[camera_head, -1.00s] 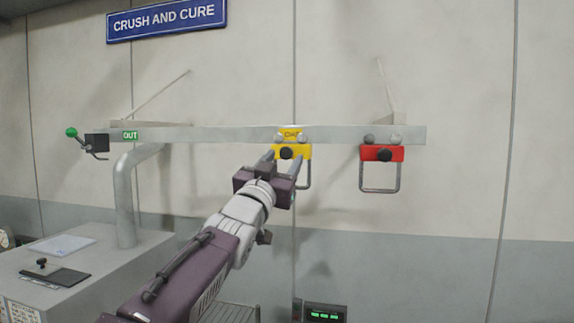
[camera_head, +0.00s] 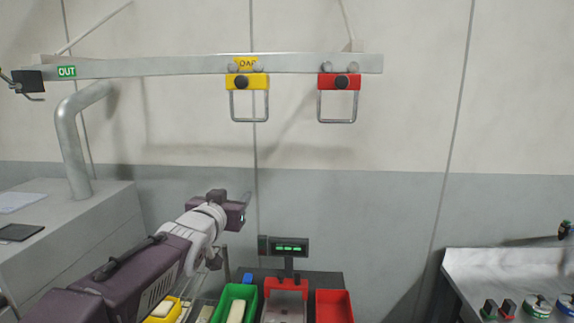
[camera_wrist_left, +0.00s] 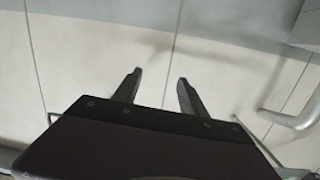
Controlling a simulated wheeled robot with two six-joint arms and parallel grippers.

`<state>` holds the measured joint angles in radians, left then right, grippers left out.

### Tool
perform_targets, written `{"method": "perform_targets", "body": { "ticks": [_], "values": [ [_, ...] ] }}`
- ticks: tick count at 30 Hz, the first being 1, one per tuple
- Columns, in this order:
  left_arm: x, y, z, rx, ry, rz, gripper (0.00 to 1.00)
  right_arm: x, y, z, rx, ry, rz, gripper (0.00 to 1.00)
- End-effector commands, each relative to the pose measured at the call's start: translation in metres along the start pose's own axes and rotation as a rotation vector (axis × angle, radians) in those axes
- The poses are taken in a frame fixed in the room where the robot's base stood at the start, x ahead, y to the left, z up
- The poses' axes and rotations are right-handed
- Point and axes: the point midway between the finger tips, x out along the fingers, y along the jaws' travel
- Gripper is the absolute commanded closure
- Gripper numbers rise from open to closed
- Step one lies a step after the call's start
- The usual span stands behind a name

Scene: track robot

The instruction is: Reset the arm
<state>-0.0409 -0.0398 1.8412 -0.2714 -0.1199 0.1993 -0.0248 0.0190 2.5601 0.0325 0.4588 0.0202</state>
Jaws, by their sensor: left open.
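My left gripper (camera_head: 245,204) is on its purple and grey arm, in front of the wall below the rail in the head view. In the left wrist view its two dark fingers (camera_wrist_left: 158,88) stand apart with nothing between them. The yellow hanger (camera_head: 247,82) and the red hanger (camera_head: 338,82) hang from the metal rail (camera_head: 180,66), above and apart from the gripper. My right gripper does not show.
A grey cabinet (camera_head: 95,235) with a bent pipe (camera_head: 70,150) stands at left. Below are a green bin (camera_head: 232,292), a red bin (camera_head: 334,306) and a display (camera_head: 290,247). A counter (camera_head: 510,268) with several small items is at lower right.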

Motion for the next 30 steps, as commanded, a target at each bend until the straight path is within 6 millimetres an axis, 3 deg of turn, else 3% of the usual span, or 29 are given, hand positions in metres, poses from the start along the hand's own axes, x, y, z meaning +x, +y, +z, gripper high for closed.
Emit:
{"method": "perform_targets", "body": {
  "ticks": [1, 5, 9, 13, 16, 20, 30],
  "values": [
    [0.001, -0.001, 0.047, -0.017, -0.109, -0.006, 0.50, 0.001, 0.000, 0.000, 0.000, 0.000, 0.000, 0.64],
    [-0.021, -0.001, 0.168, -0.059, -0.410, -0.025, 0.50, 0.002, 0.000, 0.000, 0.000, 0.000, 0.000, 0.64],
    [-0.079, 0.005, 0.287, -0.100, -0.747, -0.041, 0.50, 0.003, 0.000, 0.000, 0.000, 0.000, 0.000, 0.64],
    [-0.152, 0.015, 0.366, -0.131, -1.035, -0.044, 0.50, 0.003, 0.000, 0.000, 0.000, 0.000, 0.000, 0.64],
    [-0.201, 0.022, 0.400, -0.149, -1.202, -0.040, 0.50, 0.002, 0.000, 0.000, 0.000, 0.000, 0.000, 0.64],
    [-0.237, 0.028, 0.417, -0.159, -1.325, -0.028, 0.50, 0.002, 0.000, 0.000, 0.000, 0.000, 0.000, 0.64],
    [-0.244, 0.029, 0.418, -0.145, -1.356, -0.013, 0.50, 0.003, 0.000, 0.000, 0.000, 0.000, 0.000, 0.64]
  ]
}}
